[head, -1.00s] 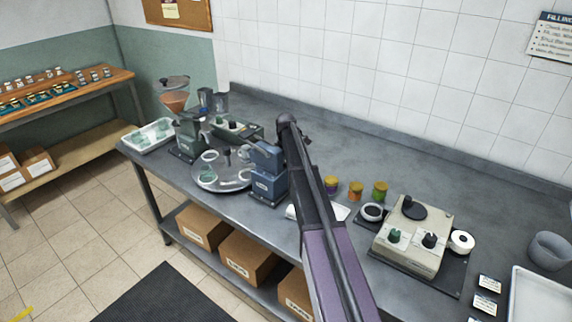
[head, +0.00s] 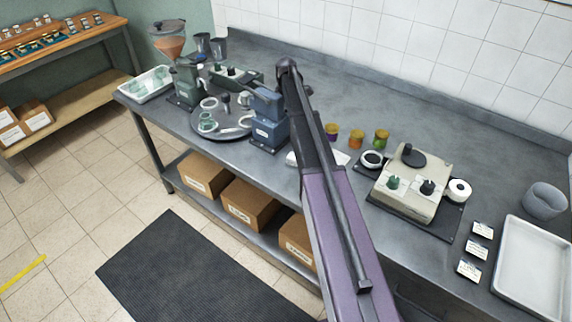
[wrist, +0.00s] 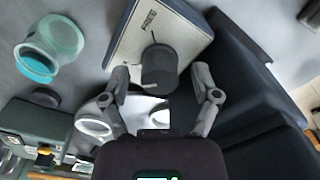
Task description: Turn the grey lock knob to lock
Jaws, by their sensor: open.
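In the wrist view a dark grey round knob (wrist: 159,68) stands on a pale panel (wrist: 185,32) with a blue edge and a small label. My gripper (wrist: 162,76) is open, with one finger on each side of the knob and a gap visible on both sides. It holds nothing. In the head view my arm reaches over the counter beside a blue machine (head: 268,133); the gripper and the grey knob cannot be made out there.
In the wrist view a glass jar with teal contents (wrist: 50,48) stands left, and a dark blue body (wrist: 245,75) is close right.

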